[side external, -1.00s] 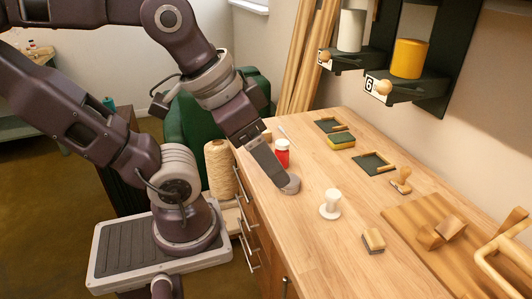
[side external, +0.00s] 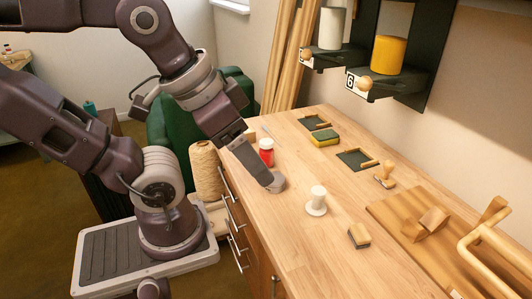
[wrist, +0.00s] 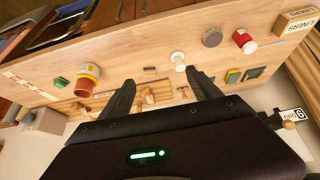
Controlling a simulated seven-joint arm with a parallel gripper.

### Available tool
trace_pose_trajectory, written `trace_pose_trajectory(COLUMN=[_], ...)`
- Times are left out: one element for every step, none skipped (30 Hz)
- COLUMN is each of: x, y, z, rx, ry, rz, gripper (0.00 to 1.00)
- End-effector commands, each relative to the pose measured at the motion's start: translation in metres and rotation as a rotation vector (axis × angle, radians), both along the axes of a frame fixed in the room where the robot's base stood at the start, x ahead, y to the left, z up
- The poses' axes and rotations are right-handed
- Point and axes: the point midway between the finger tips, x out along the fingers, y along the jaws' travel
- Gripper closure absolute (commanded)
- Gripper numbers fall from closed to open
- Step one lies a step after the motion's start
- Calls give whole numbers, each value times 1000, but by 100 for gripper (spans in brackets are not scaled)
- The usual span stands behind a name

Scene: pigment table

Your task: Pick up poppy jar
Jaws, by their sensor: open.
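The poppy jar, a small red jar with a white lid (side external: 266,152), stands upright on the wooden bench, just behind my gripper in the side external view. In the wrist view the red jar (wrist: 243,40) is at the upper right, beyond my right-hand finger and apart from it. My gripper (wrist: 162,78) is open and empty, with its two dark fingers spread above the bench. In the side external view my gripper (side external: 264,180) points down and to the right, and it partly covers a grey disc.
The grey disc (wrist: 211,37) lies near the jar. A white spool-like piece (side external: 316,201), a small brush block (side external: 359,236), a sponge (side external: 324,138) and dark trays (side external: 356,160) stand around. A box marked LINERS (wrist: 297,22) is near the jar. Wall shelves hold a yellow jar (side external: 389,54).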

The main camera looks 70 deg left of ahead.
Motion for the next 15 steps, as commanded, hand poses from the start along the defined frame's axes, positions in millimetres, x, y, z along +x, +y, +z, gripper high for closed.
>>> trace_pose_trajectory(x=[0,0,0,0,0,0,0,0,0,0,0,0,0,1,2], y=[0,0,0,0,0,0,0,0,0,0,0,0,2,5,11], z=[0,0,0,0,0,0,0,0,0,0,0,0,-1,-4,-10], rx=[0,0,0,0,0,0,0,0,0,0,0,1,8,25,62], ry=[0,0,0,0,0,0,0,0,0,0,0,1,9,27,68], rz=[0,0,0,0,0,0,0,0,0,0,0,0,-2,-7,-19], gripper=[28,28,33,38,38,38,38,38,38,38,38,38,38,38,38])
